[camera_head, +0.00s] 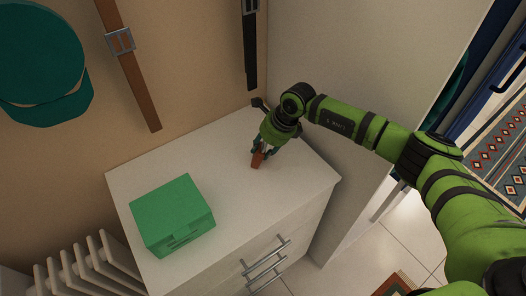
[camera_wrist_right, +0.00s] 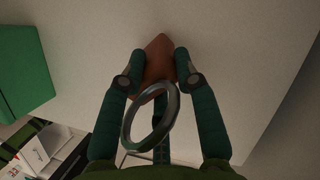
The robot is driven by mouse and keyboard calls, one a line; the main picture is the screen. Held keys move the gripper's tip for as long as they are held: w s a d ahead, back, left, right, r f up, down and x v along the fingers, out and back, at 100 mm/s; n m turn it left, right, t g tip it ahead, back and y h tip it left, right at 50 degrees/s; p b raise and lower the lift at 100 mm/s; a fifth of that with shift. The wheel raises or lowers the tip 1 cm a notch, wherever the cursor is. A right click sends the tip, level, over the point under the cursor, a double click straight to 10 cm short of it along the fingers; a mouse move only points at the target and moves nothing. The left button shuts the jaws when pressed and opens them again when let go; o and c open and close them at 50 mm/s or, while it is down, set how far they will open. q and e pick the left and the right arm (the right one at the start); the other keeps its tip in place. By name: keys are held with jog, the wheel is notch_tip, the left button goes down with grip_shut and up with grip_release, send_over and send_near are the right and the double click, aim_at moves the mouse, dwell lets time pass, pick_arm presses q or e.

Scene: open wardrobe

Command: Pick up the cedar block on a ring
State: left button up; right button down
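The cedar block (camera_head: 258,159) is small and reddish-brown, at the back right of the white cabinet top. My right gripper (camera_head: 264,150) reaches it from above. In the right wrist view the block (camera_wrist_right: 158,58) lies between the two fingertips (camera_wrist_right: 159,66), which press against its sides. The metal ring (camera_wrist_right: 150,118) shows on the near side of the block, between the fingers; it is too small to make out in the head view. I cannot tell whether the block still touches the cabinet top. My left gripper is not in view.
A green box (camera_head: 172,215) stands on the left front of the cabinet top (camera_head: 130,175). Belts (camera_head: 133,75) and a green cap (camera_head: 42,60) hang on the back wall. A white side panel (camera_head: 340,50) rises close to my right arm. Drawer handles (camera_head: 265,262) face front.

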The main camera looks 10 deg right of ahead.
jog(key=shift+r+p, duration=0.4)
jog(key=shift+r, duration=0.1)
jog(key=p+v, duration=0.2)
jog(key=v, duration=0.2)
jog(key=shift+w+a+r+p, duration=0.2)
jog(key=shift+w+a+p, duration=0.05)
jog(key=shift+a+p, duration=0.15)
jog(key=s+d+r+p, duration=0.6)
jog(key=s+d, duration=0.1)
jog(key=d, duration=0.1)
jog(key=shift+d+p, duration=0.2)
jog(key=shift+p, duration=0.15)
jog(key=shift+s, duration=0.1)
